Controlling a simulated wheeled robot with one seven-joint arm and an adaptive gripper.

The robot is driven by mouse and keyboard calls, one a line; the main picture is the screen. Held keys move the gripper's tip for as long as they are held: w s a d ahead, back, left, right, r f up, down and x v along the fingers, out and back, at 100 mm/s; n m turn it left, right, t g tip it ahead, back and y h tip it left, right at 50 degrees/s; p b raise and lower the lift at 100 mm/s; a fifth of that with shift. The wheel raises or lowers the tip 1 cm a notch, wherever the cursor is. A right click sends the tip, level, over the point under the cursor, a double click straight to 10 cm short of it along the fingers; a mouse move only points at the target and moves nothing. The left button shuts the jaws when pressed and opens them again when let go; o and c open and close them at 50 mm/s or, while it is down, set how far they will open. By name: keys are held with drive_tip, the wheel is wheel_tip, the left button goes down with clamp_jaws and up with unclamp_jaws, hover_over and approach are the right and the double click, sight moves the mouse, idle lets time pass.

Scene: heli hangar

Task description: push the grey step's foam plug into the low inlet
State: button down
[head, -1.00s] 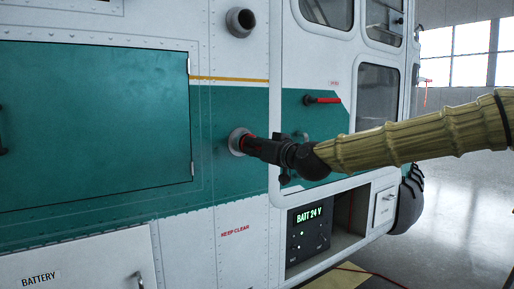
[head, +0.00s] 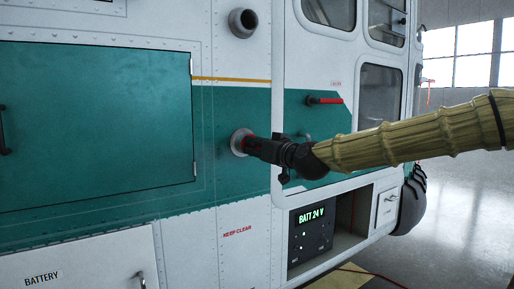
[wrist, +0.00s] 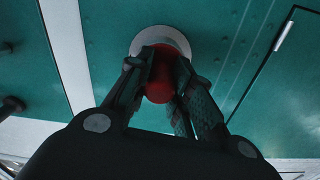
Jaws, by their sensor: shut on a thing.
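The foam plug (wrist: 159,88) is red and sits between the fingers of my gripper (wrist: 160,80) in the wrist view. My gripper (head: 250,145) is shut on it, right at the low inlet (head: 238,142), a round pale ring on the green side panel. The ring (wrist: 160,38) shows behind the plug in the wrist view. The plug's front end lies at the ring's opening; how deep it is inside is hidden by the plug and fingers. No grey step can be made out in these frames.
A second, upper inlet (head: 243,22) is open on the white panel above. Below are a battery display panel (head: 311,232) in an open bay and a battery hatch (head: 85,262). Open floor (head: 465,200) lies to the right.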

drive_tip(key=c, duration=1.2)
unclamp_jaws()
drive_tip(key=shift+s, duration=0.1)
